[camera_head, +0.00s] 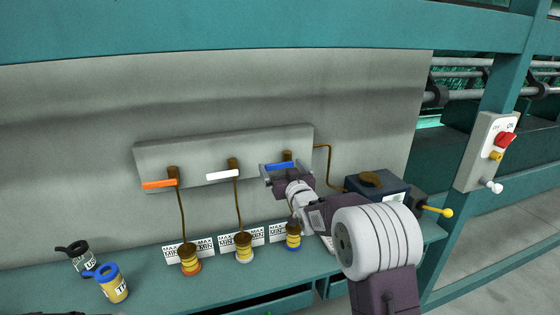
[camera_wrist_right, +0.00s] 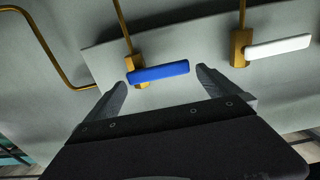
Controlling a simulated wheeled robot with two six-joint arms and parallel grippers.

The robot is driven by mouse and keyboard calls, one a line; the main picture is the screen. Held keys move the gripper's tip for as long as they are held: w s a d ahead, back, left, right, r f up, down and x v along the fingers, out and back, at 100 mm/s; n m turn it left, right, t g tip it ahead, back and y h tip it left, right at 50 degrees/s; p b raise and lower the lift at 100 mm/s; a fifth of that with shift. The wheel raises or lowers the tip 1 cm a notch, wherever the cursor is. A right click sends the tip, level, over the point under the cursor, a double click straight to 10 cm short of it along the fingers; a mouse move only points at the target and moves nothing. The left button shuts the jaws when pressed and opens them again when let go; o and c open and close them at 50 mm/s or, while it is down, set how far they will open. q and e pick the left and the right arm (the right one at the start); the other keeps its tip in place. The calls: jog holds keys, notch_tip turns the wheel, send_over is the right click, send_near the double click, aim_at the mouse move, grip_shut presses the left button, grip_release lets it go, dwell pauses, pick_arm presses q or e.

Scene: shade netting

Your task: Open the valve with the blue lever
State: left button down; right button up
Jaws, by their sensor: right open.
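The blue lever (camera_head: 280,166) sits on a brass valve at the right end of the grey wall panel. It lies roughly level, pointing left in the head view. In the right wrist view the blue lever (camera_wrist_right: 158,72) lies across the gap between the fingertips. My right gripper (camera_head: 281,172) is at the blue lever, open. In the right wrist view its two fingers (camera_wrist_right: 163,80) stand on either side of the lever, with nothing clamped. I cannot tell how far the fingertips are from the panel. My left gripper is not in view.
A white lever (camera_head: 222,175) and an orange lever (camera_head: 159,184) are on the same panel (camera_head: 200,150) to the left. Two bottles (camera_head: 112,283) stand at the shelf's left. A switch box (camera_head: 484,150) is at the right.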

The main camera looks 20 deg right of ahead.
jog(key=shift+w+d, duration=0.2)
jog(key=shift+w, duration=0.45)
jog(key=shift+a, duration=0.25)
jog(key=shift+c, duration=0.7)
jog(key=shift+d, duration=0.1)
jog(key=c, duration=1.7)
jog(key=shift+f+n+b, duration=0.3)
jog(key=shift+b, duration=0.2)
jog(key=shift+c, duration=0.2)
jog(key=shift+d+f+n+b, duration=0.2)
jog(key=shift+f+n+b, duration=0.4)
jog(key=shift+n+b, duration=1.7)
jog(key=shift+d+f+n+b, duration=0.15)
jog(key=shift+f+n+b, duration=0.4)
jog(key=shift+n+b, duration=1.7)
jog(key=shift+d+f+n+b, duration=0.2)
jog(key=shift+f+n+b, duration=0.4)
jog(key=shift+n+b, duration=1.7)
jog(key=shift+m+b, duration=0.65)
jog(key=shift+b, duration=0.1)
